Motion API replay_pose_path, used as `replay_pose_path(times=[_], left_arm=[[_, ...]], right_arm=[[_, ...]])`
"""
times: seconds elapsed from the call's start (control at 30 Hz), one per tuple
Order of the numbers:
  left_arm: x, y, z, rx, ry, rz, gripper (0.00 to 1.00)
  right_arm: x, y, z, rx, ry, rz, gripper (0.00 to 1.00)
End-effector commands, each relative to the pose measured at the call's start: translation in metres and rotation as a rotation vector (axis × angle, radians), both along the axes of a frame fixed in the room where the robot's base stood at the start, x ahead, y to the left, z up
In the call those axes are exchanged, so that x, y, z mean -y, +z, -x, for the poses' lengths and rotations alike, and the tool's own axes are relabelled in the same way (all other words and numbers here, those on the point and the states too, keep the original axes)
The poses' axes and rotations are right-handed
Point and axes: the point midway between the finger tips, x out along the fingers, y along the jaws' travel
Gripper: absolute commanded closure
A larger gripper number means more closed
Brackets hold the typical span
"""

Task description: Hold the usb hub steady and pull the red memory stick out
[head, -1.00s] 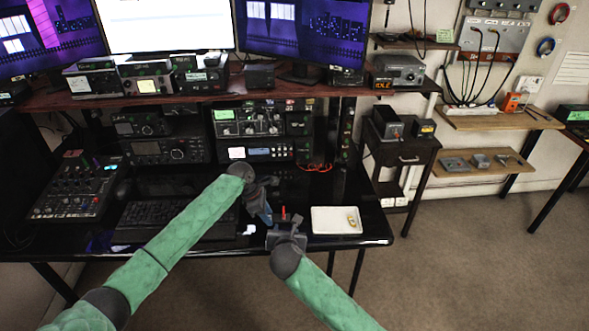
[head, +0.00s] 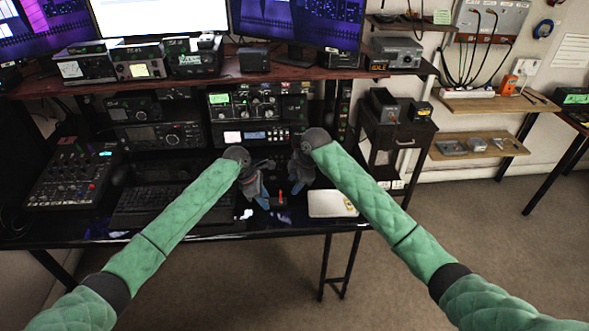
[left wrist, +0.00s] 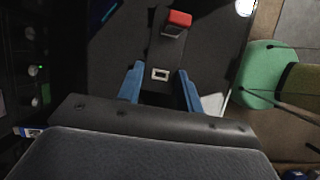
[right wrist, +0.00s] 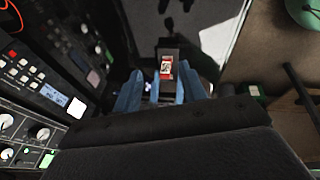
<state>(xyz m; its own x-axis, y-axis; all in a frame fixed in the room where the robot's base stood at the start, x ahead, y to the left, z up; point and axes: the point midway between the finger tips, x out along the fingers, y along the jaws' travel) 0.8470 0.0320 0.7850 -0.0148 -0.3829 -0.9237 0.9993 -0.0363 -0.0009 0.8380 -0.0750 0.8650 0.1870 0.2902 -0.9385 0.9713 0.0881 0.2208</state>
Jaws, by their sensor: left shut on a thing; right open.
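The usb hub (head: 282,201) is a small dark block on the black desk, with the red memory stick (head: 281,192) standing up from it. In the left wrist view the hub (left wrist: 166,52) runs between my blue fingers, an empty metal-rimmed port facing the camera and the red stick (left wrist: 178,20) at its far end. My left gripper (head: 261,202) is shut on the hub's left end. My right gripper (head: 297,185) is open and empty, above and behind the hub. In the right wrist view the red stick (right wrist: 167,67) appears between and beyond its fingers, apart from them.
A white tray (head: 325,207) with a small yellowish item lies just right of the hub. A keyboard (head: 150,205) and a mixer (head: 70,182) are to the left. Radio units (head: 258,135) stand behind, under the shelf. The desk's front edge is close.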

Motion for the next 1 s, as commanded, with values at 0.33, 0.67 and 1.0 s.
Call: replay_pose_path(times=[0.33, 0.67, 1.0], left_arm=[[0.0, 0.0, 0.0, 0.0, 0.0, 0.0, 0.87], [0.0, 0.0, 0.0, 0.0, 0.0, 0.0, 0.87], [0.0, 0.0, 0.0, 0.0, 0.0, 0.0, 0.87]], right_arm=[[-0.001, 0.048, -0.007, -0.217, -0.111, -0.105, 0.58], [-0.013, 0.022, -0.006, -0.232, -0.115, -0.111, 0.58], [-0.033, -0.028, -0.007, -0.229, -0.115, -0.11, 0.58]])
